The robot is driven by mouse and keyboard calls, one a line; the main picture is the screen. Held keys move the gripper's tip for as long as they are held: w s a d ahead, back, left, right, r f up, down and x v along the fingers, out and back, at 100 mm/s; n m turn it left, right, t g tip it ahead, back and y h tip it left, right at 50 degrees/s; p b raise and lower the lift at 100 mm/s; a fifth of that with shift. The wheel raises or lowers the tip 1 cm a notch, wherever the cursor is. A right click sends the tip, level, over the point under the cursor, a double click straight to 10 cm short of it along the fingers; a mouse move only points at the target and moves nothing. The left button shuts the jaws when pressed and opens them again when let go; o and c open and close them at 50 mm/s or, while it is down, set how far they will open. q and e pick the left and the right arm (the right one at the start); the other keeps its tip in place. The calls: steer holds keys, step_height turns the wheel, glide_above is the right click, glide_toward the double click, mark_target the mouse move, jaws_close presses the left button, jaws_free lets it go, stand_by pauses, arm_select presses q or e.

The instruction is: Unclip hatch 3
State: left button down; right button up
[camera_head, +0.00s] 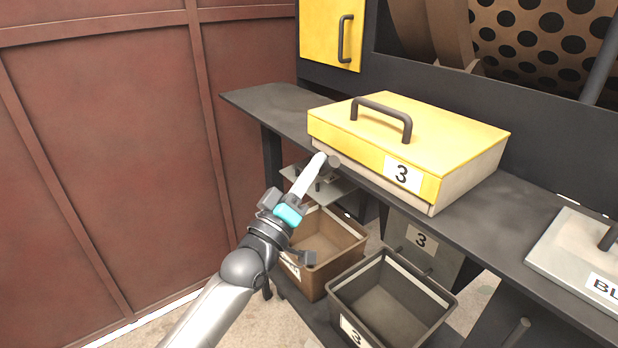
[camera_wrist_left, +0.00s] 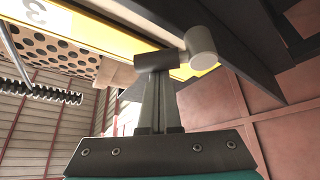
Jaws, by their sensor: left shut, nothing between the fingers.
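Hatch 3 is a yellow-topped lid (camera_head: 450,130) with a dark handle and a white label "3", lying closed on the dark ledge in the head view. Its yellow edge (camera_wrist_left: 120,38) runs across the top of the left wrist view. My left gripper (camera_head: 318,162) is shut and empty at the hatch's near left corner. Its fingertips (camera_wrist_left: 160,72) are close to a short dark cylinder (camera_wrist_left: 152,61) and a pale cylinder (camera_wrist_left: 201,46); I cannot tell whether they touch. How the clip is set is unclear. My right gripper is out of view.
Below the ledge (camera_head: 265,100) stand a brown crate (camera_head: 354,241) and a dark crate (camera_head: 440,318) labelled 3. A grey lid (camera_head: 560,240) lies at the right. A yellow door (camera_head: 318,25) and perforated drum (camera_head: 510,18) are behind. A red-brown wall (camera_head: 110,150) bounds the left.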

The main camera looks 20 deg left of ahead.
arm_select(q)
steer(key=m+h+b, duration=0.1)
steer(key=m, duration=0.1)
steer(key=f+m+h+b, duration=0.1)
steer(key=m, duration=0.1)
steer(key=d+m+h+b, duration=0.1)
steer(key=m, duration=0.1)
steer(key=shift+s+f+h+b, duration=0.3)
steer(key=shift+s+h+b, duration=0.05)
steer(key=shift+h+b, duration=0.05)
steer(key=shift+s+d+f+m+g+h+b, duration=0.15)
steer(key=shift+m+g+h+b, duration=0.45)
steer(key=shift+m, duration=0.6)
steer(key=shift+f+m+g+h+b, duration=0.3)
steer(key=shift+m+h+b, duration=0.25)
steer(key=shift+m+h, duration=0.5)
steer(key=shift+s+d+f+m+g+h+b, duration=0.15)
steer(key=shift+m+g+h+b, duration=0.35)
steer(key=shift+m, duration=0.85)
steer(key=shift+h, duration=0.25)
steer(key=shift+r+p, duration=0.5)
steer(key=shift+r, duration=0.15)
steer(key=s+a+f+p, duration=0.1)
steer(key=s+a+f, duration=0.1)
steer(key=s+a, duration=0.3)
steer(key=shift+s+a+f, duration=0.25)
steer(key=shift+s+a, duration=0.15)
steer(key=shift+s, duration=0.8)
